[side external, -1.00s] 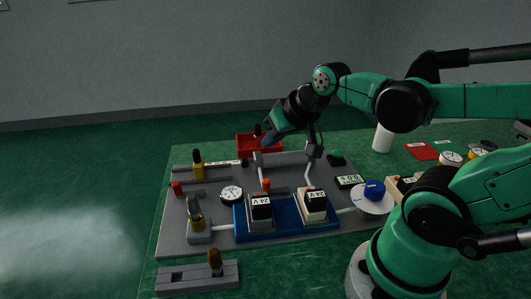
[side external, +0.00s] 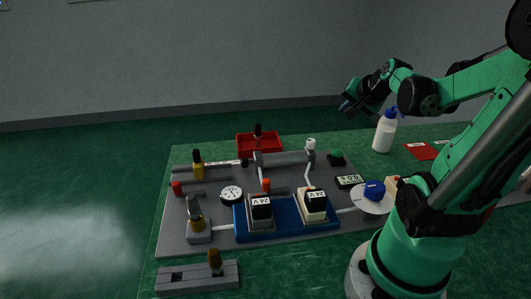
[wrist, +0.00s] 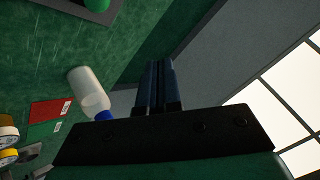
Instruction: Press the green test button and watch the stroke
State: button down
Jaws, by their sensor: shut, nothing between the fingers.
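The green button (side external: 337,154) is a small dome on a dark square base at the back right of the grey bench plate (side external: 170,234). It also shows in the wrist view (wrist: 97,4), cut by the top edge. My gripper (side external: 345,107) is above and behind the button, raised well clear of it. In the wrist view its two dark fingers (wrist: 158,64) lie together, with nothing between them. A white-topped lever (side external: 310,145) stands left of the button. Two blocks marked 24 V, the left one (side external: 260,207) and the right one (side external: 315,204), sit on a blue base (side external: 285,229).
A white bottle with a blue cap (side external: 384,133) stands right of the button, below my arm. A red tray (side external: 270,150) is at the back. A round dial (side external: 231,195) and a small display (side external: 349,181) sit on the plate. The space around my gripper is free.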

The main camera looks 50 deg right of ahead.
aim_at(339, 153)
jog(key=shift+f, duration=4.35)
jog(key=shift+r, duration=2.5)
